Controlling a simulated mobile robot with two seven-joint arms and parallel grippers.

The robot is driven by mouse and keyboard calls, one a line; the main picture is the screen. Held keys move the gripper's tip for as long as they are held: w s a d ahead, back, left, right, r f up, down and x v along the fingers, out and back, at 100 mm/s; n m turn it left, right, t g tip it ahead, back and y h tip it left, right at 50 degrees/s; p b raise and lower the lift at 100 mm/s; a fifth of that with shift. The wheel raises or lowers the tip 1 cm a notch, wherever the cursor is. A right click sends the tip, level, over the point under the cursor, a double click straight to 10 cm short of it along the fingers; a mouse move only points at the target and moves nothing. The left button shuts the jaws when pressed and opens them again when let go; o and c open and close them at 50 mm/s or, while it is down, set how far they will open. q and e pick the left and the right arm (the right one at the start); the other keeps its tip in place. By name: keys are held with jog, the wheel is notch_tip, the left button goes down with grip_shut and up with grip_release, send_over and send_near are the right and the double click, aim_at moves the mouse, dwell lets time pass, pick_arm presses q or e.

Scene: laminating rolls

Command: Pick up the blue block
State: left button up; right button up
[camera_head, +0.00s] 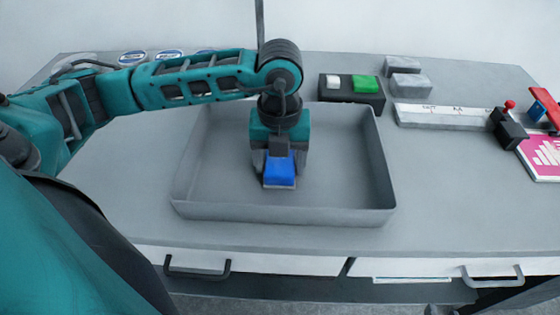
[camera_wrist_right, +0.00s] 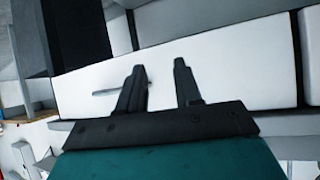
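The blue block (camera_head: 281,171) is in the grey tray (camera_head: 290,213) on the table, near the tray's middle. My left gripper (camera_head: 280,160) points down over the tray, right at the block, with its fingers beside the block. I cannot tell whether the fingers press on it or whether it is lifted off the tray floor. My right gripper (camera_wrist_right: 160,68) shows in the right wrist view with its two fingers apart and nothing between them, in front of a white drawer front (camera_wrist_right: 220,65).
Behind the tray stands a dark box (camera_head: 351,93) with a white and a green button. Grey blocks (camera_head: 409,85), a long white bar (camera_head: 445,116) and a pink card (camera_head: 545,155) lie to the right. The tray walls surround the left gripper.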

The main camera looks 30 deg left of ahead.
aim_at(280, 160)
pick_arm(q)
jog(key=c, duration=0.5)
jog(key=shift+c, duration=0.8)
pick_arm(e)
jog(key=shift+s+f, duration=0.15)
jog(key=shift+s, duration=0.05)
pick_arm(q)
jog(key=shift+r, duration=0.15)
